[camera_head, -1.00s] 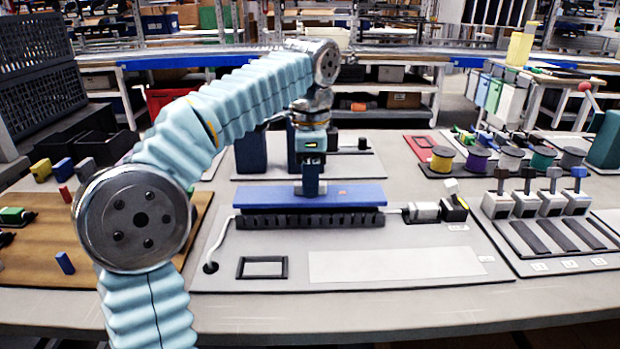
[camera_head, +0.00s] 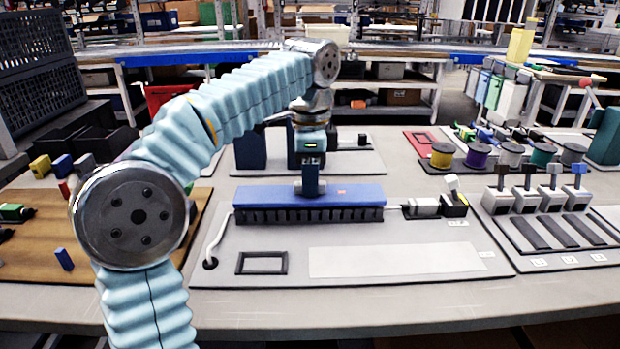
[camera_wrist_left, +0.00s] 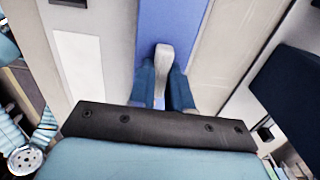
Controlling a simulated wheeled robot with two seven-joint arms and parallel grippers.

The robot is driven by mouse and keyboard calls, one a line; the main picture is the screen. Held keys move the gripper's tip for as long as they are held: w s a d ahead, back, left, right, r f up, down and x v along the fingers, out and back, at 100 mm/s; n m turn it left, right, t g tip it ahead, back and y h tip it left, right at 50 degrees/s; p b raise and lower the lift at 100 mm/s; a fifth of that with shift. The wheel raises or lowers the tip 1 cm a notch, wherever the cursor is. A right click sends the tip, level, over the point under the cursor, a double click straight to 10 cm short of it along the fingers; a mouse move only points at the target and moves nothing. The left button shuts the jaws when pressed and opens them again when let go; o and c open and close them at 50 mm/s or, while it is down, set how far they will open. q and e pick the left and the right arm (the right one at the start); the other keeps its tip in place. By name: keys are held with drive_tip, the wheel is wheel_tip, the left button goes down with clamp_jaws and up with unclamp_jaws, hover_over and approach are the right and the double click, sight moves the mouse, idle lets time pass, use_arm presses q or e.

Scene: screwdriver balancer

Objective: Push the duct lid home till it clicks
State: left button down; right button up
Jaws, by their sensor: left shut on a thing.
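The blue duct lid (camera_head: 255,195) lies lengthwise over the black slotted duct (camera_head: 290,215) in the middle of the bench. The lid also shows as a blue strip in the left wrist view (camera_wrist_left: 175,22). My left gripper (camera_head: 311,188) points straight down at the middle of the lid. In the wrist view its blue fingers (camera_wrist_left: 163,92) are shut on a pale grey upright handle (camera_wrist_left: 163,62) over the lid. Whether the handle is part of the lid is unclear. Whether the lid is fully seated is unclear. My right gripper is not in view.
A white cable (camera_head: 218,238) leaves the duct's left end. A grey connector (camera_head: 425,206) and a black block (camera_head: 454,204) sit at its right end. Wire spools (camera_head: 477,156) and several small switch blocks (camera_head: 525,200) stand to the right. The grey panel in front is mostly clear.

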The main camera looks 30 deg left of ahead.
use_arm(q)
drive_tip(key=shift+f, duration=0.3)
idle(0.9)
drive_tip(key=c, duration=1)
unclamp_jaws()
wheel_tip(320, 180, up, 6)
drive_tip(key=shift+w+r, duration=0.1)
drive_tip(key=shift+r, duration=0.6)
